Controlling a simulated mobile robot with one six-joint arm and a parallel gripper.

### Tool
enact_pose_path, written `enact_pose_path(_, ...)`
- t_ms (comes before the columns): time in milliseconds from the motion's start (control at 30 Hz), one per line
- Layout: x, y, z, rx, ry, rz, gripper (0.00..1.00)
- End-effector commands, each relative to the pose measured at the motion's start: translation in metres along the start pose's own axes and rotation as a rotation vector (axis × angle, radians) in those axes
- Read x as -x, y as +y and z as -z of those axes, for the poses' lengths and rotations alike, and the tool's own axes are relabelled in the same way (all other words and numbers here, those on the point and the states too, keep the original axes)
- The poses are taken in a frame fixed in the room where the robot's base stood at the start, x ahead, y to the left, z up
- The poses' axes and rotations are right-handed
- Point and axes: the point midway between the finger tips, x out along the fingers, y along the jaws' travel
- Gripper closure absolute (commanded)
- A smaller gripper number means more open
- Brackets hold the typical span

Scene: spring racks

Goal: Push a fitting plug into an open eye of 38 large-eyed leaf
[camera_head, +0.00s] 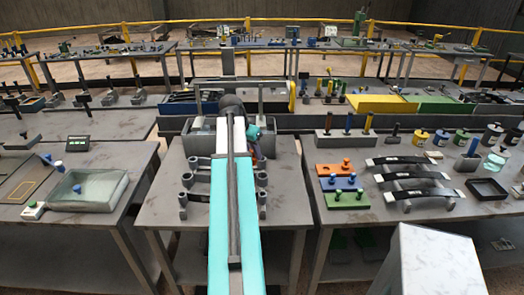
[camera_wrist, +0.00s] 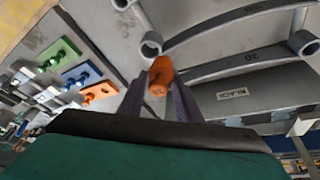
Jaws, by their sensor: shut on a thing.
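In the wrist view my gripper (camera_wrist: 158,88) is shut on an orange plug (camera_wrist: 160,72), held between its two fingers. Just beyond the plug is an open grey eye (camera_wrist: 150,45) at the left end of a curved leaf (camera_wrist: 215,33), which appears marked 38. Plug and eye look apart, but the gap is hard to judge. A second leaf (camera_wrist: 225,68), marked 30, runs below it; its left end is hidden behind the plug and its right eye (camera_wrist: 303,43) looks open. In the head view my arm hides most of the leaves.
Orange (camera_head: 328,170), blue (camera_head: 340,184) and green (camera_head: 346,200) plug plates lie on the right table. Black curved leaves (camera_head: 410,177) sit beside them. A grey box (camera_head: 200,137) stands at the back of the middle table. A glass tray (camera_head: 90,190) is on the left table.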

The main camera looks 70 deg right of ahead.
Motion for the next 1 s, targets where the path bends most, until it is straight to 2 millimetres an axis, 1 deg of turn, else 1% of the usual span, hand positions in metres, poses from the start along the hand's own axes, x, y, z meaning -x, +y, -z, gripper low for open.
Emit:
enact_pose_path(33, -0.003, 0.010, 0.007, -0.023, 0.000, -0.010, 0.85)
enact_pose_path(100, -0.006, 0.020, 0.013, -0.048, 0.000, -0.021, 0.85)
enact_pose_path(267, -0.010, 0.031, 0.020, -0.073, 0.001, -0.032, 0.85)
enact_pose_path(800, -0.008, 0.029, 0.019, -0.081, 0.001, -0.058, 0.85)
enact_pose_path(1000, -0.019, 0.030, 0.014, -0.082, 0.000, -0.060, 0.85)
